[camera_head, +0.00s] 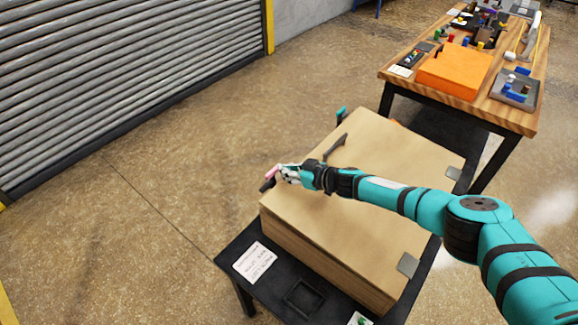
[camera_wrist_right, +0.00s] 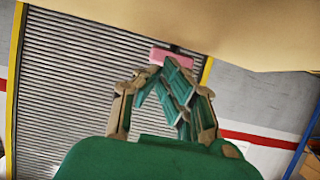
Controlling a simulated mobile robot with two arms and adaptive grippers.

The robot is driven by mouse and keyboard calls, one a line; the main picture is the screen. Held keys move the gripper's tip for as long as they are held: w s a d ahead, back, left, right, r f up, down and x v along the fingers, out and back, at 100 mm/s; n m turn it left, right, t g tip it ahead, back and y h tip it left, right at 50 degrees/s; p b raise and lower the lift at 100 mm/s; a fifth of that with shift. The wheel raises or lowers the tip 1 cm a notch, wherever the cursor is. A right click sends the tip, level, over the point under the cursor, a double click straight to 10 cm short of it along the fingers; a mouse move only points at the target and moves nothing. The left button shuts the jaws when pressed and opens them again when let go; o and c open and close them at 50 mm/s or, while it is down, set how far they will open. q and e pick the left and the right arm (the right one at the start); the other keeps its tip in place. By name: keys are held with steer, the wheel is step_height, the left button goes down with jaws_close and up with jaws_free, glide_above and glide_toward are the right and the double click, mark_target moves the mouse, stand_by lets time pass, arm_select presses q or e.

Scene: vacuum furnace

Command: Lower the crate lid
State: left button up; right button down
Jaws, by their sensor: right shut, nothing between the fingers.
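The crate (camera_head: 318,261) is a tan wooden box on a black table. Its lid (camera_head: 330,222) lies nearly flat over the top, with metal hinges (camera_head: 408,264) on the right side. I cannot tell whether the lid is fully seated. A pink tab (camera_head: 272,172) stands at the lid's left edge. My right gripper (camera_head: 285,172) is shut and empty beside this tab, its arm reaching across above the lid. In the right wrist view, the shut fingers (camera_wrist_right: 178,68) lie close to the pink tab (camera_wrist_right: 170,56), below the tan lid (camera_wrist_right: 225,30).
The black table (camera_head: 232,248) holds a white label card (camera_head: 255,262) in front of the crate. A dark handle-like item (camera_head: 338,146) shows on or behind the lid. A wooden workbench (camera_head: 400,80) with an orange box stands behind right. The floor at left is clear up to the roller shutter.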

stand_by(0.3)
steer(key=v, duration=1.2)
